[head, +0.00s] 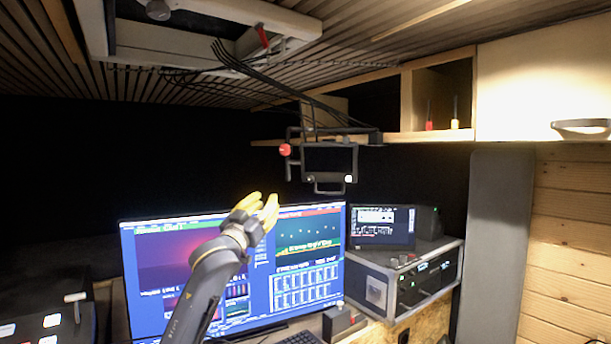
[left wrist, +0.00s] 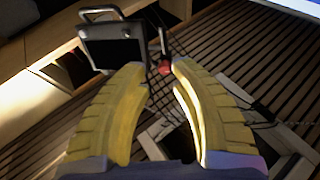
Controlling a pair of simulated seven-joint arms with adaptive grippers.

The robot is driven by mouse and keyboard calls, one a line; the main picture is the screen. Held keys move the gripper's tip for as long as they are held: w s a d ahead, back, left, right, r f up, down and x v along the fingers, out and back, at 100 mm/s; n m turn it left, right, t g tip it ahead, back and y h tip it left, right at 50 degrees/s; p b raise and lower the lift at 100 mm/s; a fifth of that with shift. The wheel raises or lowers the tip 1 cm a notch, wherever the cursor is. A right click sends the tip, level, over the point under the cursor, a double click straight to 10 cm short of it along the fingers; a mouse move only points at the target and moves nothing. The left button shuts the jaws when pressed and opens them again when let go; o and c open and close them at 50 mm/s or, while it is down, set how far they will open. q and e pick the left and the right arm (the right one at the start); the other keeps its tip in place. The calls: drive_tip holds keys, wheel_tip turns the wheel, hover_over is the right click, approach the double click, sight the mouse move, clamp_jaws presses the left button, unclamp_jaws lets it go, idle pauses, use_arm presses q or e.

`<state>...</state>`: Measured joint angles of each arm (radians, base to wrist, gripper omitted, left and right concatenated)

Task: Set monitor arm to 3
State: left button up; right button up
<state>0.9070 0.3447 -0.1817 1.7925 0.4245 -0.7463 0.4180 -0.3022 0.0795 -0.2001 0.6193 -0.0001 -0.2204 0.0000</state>
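The monitor arm (head: 293,133) is a black bracket hanging under the shelf, with a small dark monitor (head: 330,160) and a red ball knob (head: 285,150) at its left. My left gripper (head: 265,200) is below and a little left of the knob, in front of the large screen. In the left wrist view the yellow fingers (left wrist: 158,66) are apart with nothing between them. The red knob (left wrist: 165,68) shows in line with the gap, and the small monitor (left wrist: 112,50) is at upper left. I cannot read any position marks on the arm. My right gripper is out of view.
Black cables (head: 290,88) run from the ceiling hatch (head: 180,42) to the bracket. A wide lit screen (head: 170,250) stands behind my left arm. A rack case (head: 420,280) with a small display (head: 383,227) is at right. Open wooden shelves (head: 406,100) are above.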

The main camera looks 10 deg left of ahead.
sight(287, 170)
use_arm(q)
drive_tip(key=shift+n, duration=0.3)
drive_tip(key=x, duration=1.8)
drive_tip(key=shift+s+a+r, duration=0.1)
drive_tip(key=shift+a+r, duration=0.25)
drive_tip(key=shift+r, duration=0.05)
drive_tip(key=shift+o, duration=0.5)
clamp_jaws()
